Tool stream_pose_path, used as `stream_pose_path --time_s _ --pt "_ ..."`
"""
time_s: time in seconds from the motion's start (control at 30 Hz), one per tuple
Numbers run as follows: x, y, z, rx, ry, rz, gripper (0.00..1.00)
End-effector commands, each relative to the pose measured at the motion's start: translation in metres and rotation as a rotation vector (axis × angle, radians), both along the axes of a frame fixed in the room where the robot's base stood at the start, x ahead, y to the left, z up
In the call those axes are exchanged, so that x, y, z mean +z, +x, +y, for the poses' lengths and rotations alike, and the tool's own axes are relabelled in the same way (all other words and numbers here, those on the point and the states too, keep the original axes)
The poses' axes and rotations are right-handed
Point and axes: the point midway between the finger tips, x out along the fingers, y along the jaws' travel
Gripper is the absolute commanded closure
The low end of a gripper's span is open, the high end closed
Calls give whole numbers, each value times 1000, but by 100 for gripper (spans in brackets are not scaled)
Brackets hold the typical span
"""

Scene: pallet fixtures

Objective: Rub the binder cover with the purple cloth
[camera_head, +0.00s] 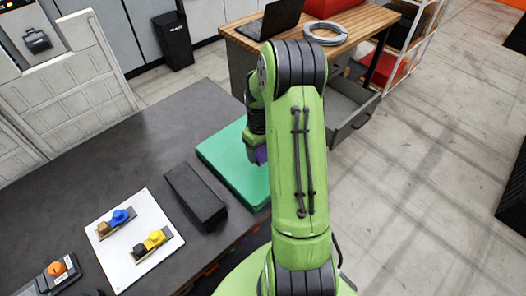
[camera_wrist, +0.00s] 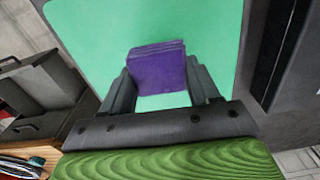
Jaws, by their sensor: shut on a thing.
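The binder (camera_head: 226,160) has a green cover and lies flat on the dark table, partly hidden behind my arm in the head view. In the wrist view its green cover (camera_wrist: 95,25) fills most of the upper part. The purple cloth (camera_wrist: 157,68) is a folded block between the fingers of my gripper (camera_wrist: 158,75), which is shut on it. The cloth is over the green cover; whether it touches it I cannot tell. In the head view only a bit of the purple cloth (camera_head: 261,155) shows beside my arm.
A long black box (camera_head: 195,196) lies on the table left of the binder. A white board (camera_head: 117,262) with blue and yellow knobs lies nearer. A device with an orange button (camera_head: 57,268) is at the lower left. A wooden bench (camera_head: 375,20) with an open drawer stands behind.

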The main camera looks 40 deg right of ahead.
Motion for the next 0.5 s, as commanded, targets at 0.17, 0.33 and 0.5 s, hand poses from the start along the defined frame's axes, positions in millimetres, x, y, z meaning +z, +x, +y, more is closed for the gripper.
stream_pose_path --time_s 0.17,0.33,0.5 --pt "20 3 4 2 0 -1 68" --pt "32 5 7 1 0 -1 68" --pt "33 5 8 1 0 0 68"
